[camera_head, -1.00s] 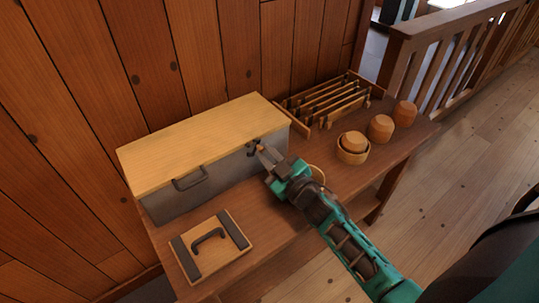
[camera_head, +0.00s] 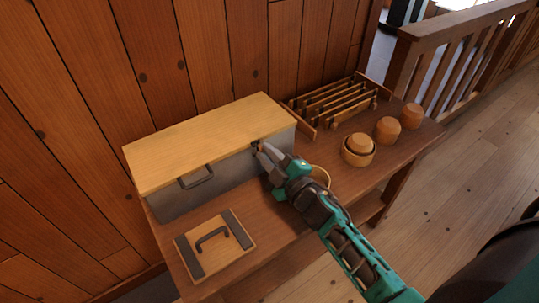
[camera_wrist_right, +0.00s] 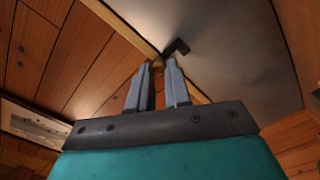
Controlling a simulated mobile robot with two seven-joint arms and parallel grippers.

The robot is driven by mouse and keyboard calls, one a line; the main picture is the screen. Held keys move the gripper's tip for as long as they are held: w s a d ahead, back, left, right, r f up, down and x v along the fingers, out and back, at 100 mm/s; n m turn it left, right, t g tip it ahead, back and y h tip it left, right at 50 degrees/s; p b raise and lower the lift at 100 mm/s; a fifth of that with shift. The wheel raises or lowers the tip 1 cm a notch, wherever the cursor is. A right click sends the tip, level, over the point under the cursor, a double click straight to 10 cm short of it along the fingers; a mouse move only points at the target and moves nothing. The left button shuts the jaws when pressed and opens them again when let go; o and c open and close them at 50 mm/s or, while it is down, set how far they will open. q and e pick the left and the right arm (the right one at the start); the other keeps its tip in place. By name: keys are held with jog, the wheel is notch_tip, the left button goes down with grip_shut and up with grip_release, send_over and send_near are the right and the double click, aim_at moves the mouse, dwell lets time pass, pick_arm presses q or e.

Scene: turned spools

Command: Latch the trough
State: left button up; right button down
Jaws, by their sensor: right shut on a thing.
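The trough (camera_head: 215,190) is a grey box with a closed pale wooden lid (camera_head: 205,140), standing on a wooden bench against the wall. A handle (camera_head: 196,177) is on its front. A small dark latch (camera_head: 255,145) is near the front's right end. It also shows in the right wrist view (camera_wrist_right: 177,47), with a small brownish knob at the fingertips. My right gripper (camera_head: 261,150) is shut on the latch, fingertips partly covering it. The wrist view shows the fingers (camera_wrist_right: 158,66) close together there. My left gripper is not in view.
A wooden board with a dark handle (camera_head: 232,236) lies in front of the trough. A slatted rack (camera_head: 335,101), a round bowl (camera_head: 358,156) holding a wooden piece, and two turned wooden pieces (camera_head: 387,130) stand to the right. A ring-like thing is partly hidden behind my right arm.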

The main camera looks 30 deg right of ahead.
dwell(0.3)
jog(key=c, duration=1.1)
grip_release()
jog(key=shift+o, duration=0.2)
jog(key=s+d, duration=0.1)
jog(key=s, duration=1.1)
jog(key=shift+s+d, duration=0.4)
